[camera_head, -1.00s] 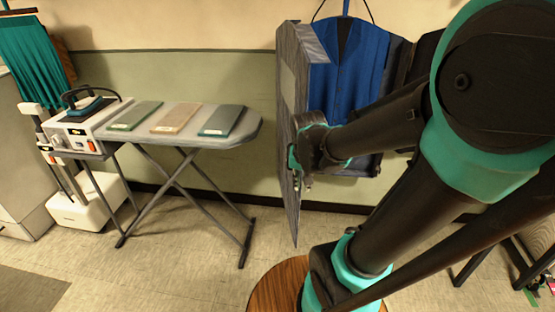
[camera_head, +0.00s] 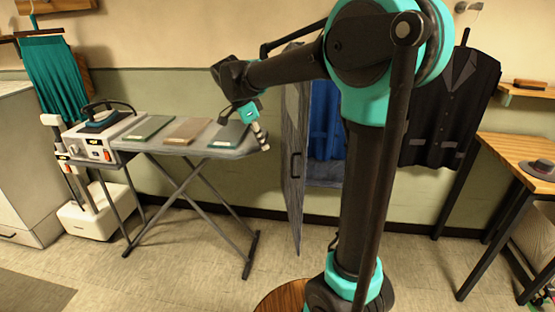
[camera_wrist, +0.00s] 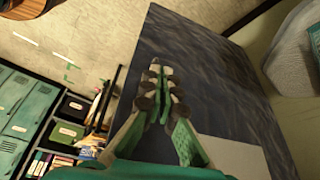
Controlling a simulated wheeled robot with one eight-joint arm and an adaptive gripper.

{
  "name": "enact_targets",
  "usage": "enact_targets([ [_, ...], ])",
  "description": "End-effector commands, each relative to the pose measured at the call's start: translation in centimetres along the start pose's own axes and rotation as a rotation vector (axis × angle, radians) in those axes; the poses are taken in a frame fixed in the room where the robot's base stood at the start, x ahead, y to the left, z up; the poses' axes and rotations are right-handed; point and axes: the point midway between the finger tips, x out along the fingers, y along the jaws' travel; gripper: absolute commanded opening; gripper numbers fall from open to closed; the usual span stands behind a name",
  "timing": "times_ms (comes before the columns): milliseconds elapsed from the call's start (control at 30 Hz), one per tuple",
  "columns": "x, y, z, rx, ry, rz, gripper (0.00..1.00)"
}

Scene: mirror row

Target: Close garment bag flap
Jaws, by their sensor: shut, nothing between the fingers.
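The garment bag flap (camera_head: 297,190) is a grey, stiff-looking panel that stands swung open, seen at a steep angle, with a dark handle on it. Blue cloth (camera_head: 325,115) shows inside the garment bag to its right; my arm hides much of the bag. My gripper (camera_head: 262,138) is shut and empty, left of the flap and by the ironing board's right tip. In the wrist view, my gripper (camera_wrist: 162,78) points along the flap's dark grey face (camera_wrist: 205,60), which has a pale patch. I cannot tell whether the fingers touch it.
The ironing board (camera_head: 190,144), with an iron (camera_head: 103,115) and several flat panels, stands left of the flap. A dark jacket (camera_head: 450,110) hangs on the right, near a wooden table (camera_head: 525,150). A round wooden top (camera_head: 285,297) is at the bottom. Floor between is clear.

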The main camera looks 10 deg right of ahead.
Motion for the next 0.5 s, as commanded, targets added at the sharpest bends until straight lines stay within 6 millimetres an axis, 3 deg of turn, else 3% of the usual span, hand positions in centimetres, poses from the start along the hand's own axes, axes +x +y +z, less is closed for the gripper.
enact_targets([
  [167,2.2,0.0,0.0,0.001,0.000,0.001,0.00],
  [500,8.9,0.0,0.0,0.001,-0.001,0.000,0.00],
])
